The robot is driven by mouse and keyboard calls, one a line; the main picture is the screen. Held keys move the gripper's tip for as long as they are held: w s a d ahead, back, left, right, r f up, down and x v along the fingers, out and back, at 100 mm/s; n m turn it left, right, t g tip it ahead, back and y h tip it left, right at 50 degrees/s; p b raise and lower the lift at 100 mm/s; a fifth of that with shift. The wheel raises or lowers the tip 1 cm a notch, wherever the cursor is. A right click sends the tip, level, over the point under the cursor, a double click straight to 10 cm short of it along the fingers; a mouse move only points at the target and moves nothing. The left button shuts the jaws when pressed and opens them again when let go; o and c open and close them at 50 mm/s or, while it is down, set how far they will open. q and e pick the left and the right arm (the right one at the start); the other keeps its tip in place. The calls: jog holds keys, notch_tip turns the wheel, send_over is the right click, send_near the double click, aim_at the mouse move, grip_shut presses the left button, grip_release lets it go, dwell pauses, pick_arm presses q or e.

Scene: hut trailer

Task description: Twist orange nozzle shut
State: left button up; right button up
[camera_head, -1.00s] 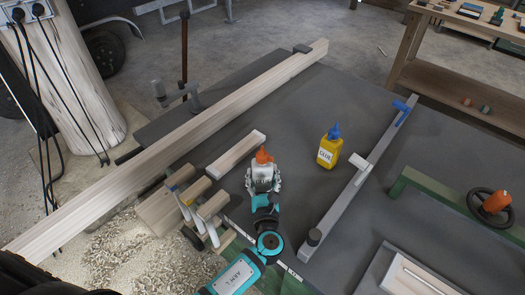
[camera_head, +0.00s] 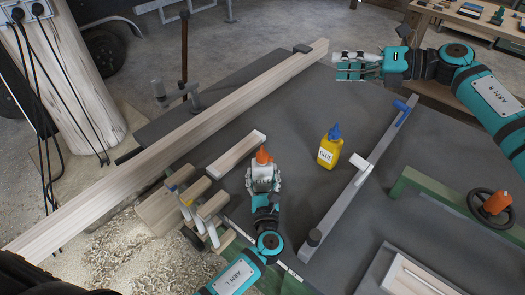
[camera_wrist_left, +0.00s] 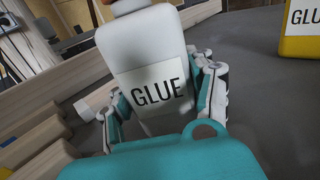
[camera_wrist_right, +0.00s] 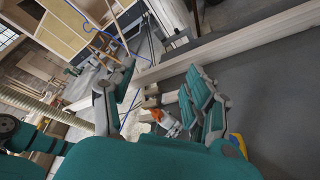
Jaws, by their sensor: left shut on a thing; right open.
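A white glue bottle (camera_wrist_left: 150,55) with a GLUE label stands upright on the dark workbench, seen in the left wrist view. Its orange nozzle (camera_head: 263,156) points up in the head view. My left gripper (camera_head: 263,180) is shut around the bottle's body, with a finger on each side. My right gripper (camera_head: 352,66) is open and empty, up and to the right beyond the bottle, near the far edge of the bench. The right wrist view shows the orange nozzle (camera_wrist_right: 165,118) beyond the open fingers. Whether the nozzle is open or shut cannot be told.
A yellow glue bottle (camera_head: 330,148) with a blue nozzle stands to the right of the white bottle. A short wood block (camera_head: 236,153) and a long beam (camera_head: 170,140) lie to the left.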

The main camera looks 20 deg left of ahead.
jog(key=s+a+f+n+g+h, duration=0.4)
jog(key=s+a+f+n+h, duration=0.3)
jog(key=a, duration=0.5)
jog(key=n+t+h, duration=0.1)
jog(key=t+h, duration=0.1)
jog(key=h, duration=0.6)
send_over(263, 155)
jog(key=shift+w+a+f, duration=0.1)
jog(key=shift+f, duration=0.7)
jog(key=shift+f+t, duration=0.1)
jog(key=shift+t, duration=0.2)
jog(key=shift+f, duration=0.35)
notch_tip(263, 155, down, 11)
grip_shut()
